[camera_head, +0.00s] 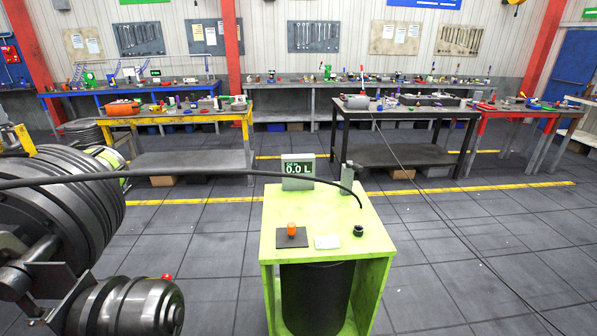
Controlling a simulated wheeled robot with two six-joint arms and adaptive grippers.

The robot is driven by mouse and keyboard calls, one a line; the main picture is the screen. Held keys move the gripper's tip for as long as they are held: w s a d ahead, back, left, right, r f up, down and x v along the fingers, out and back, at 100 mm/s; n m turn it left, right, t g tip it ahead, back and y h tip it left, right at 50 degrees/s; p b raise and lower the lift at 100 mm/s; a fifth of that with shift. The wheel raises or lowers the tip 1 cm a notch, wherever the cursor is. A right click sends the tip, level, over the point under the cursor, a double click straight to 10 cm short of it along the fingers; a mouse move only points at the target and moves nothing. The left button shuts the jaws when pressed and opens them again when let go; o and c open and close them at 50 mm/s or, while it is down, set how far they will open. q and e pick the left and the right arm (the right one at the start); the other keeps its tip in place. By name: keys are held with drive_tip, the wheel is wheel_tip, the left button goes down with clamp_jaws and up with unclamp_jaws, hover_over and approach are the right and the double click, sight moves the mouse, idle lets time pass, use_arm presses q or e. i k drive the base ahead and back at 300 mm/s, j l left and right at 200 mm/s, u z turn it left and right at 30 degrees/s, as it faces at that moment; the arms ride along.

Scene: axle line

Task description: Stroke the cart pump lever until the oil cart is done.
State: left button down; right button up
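The oil cart (276,249) is a yellow-green box stand in the lower middle, with an open front and a dark drum (316,298) inside. On its top, a display (298,172) reads 0.0 L. A grey upright piece (347,178) stands beside the display; I cannot tell whether it is the pump lever. A black hose or rod (200,175) runs from the left edge across the cart and bends down at its right side. An orange-topped piece (291,229) stands on a dark pad, near a white pad (327,242) and a black round fitting (358,231). Neither gripper is in view.
Large dark ribbed drums and a metal hub assembly (130,308) fill the left foreground. Workbenches with tools, including a yellow one (247,130) and a black one (465,117), stand behind. A thin cable (425,200) crosses the floor on the right, which is otherwise clear.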

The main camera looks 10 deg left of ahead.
sight(356, 167)
drive_tip(key=i+l+u, duration=0.1)
drive_tip(key=i+l, duration=0.15)
drive_tip(key=l, duration=0.15)
drive_tip(key=i+l+u, duration=0.1)
drive_tip(key=i+l, duration=0.15)
drive_tip(key=l, duration=0.15)
drive_tip(key=i+l, duration=0.25)
drive_tip(key=l, duration=0.2)
drive_tip(key=i+l+u, duration=0.15)
drive_tip(key=l, duration=0.25)
drive_tip(key=i+l+u, duration=0.1)
drive_tip(key=i+l, duration=0.2)
drive_tip(key=l, duration=0.15)
drive_tip(key=i+l+u, duration=0.1)
drive_tip(key=l, duration=0.4)
drive_tip(key=i+l+u, duration=0.1)
drive_tip(key=i+l, duration=0.2)
drive_tip(key=l, duration=0.2)
drive_tip(key=i+l+u, duration=0.1)
drive_tip(key=l, duration=0.4)
drive_tip(key=i, duration=0.05)
